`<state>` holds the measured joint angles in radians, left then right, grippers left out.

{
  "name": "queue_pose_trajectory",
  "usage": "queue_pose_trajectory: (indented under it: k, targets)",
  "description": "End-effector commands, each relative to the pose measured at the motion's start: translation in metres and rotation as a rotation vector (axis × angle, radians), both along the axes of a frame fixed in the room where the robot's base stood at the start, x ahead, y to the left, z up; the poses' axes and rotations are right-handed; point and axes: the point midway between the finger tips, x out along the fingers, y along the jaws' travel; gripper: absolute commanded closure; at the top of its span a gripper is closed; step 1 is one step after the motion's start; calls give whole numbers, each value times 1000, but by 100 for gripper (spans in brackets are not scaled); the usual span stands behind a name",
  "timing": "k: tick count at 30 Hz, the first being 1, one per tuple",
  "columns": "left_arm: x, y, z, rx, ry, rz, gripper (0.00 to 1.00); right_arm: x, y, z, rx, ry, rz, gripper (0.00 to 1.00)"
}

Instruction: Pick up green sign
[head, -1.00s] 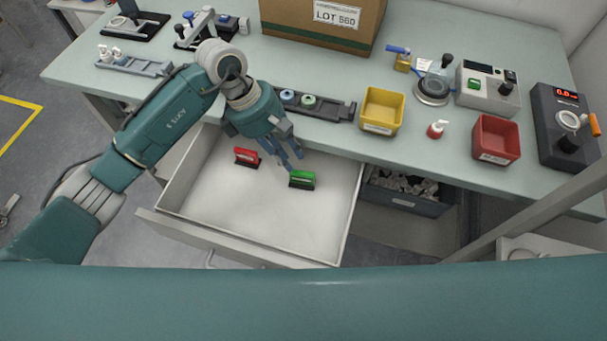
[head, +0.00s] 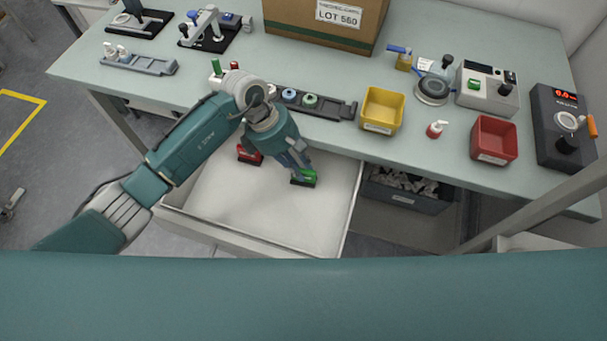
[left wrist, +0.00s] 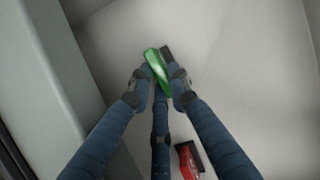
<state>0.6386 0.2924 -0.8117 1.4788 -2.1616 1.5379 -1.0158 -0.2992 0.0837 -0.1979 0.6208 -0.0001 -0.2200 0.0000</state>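The green sign (head: 304,177), a small green block on a black base, stands in the open drawer (head: 215,205) near its right side. My left gripper (head: 299,166) reaches down onto it from above. In the left wrist view the dark blue fingers (left wrist: 160,78) converge on the green sign (left wrist: 155,65), with tips against both sides and a third finger at its near end. The sign appears to rest on the drawer floor. The red sign (head: 249,154) stands farther left in the drawer, partly behind my arm. My right gripper is not in view.
The drawer floor is otherwise clear. The worktop edge lies just behind the gripper, with a dark rack (head: 320,107) above it. A yellow bin (head: 382,109) and a red bin (head: 494,140) stand to the right. A large carton (head: 325,22) is at the back.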

Motion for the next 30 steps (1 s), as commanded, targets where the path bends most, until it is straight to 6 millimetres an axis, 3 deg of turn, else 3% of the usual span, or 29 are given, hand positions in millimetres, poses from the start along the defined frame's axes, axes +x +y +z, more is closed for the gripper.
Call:
queue_pose_trajectory:
  k: [14, 20, 30]
  targets:
    - [1, 0, 12, -1, -2, 0, 100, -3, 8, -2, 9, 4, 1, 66]
    - [2, 0, 42, -1, -7, 0, 100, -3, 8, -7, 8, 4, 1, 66]
    - [2, 0, 115, 0, -7, -1, 100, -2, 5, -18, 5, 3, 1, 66]
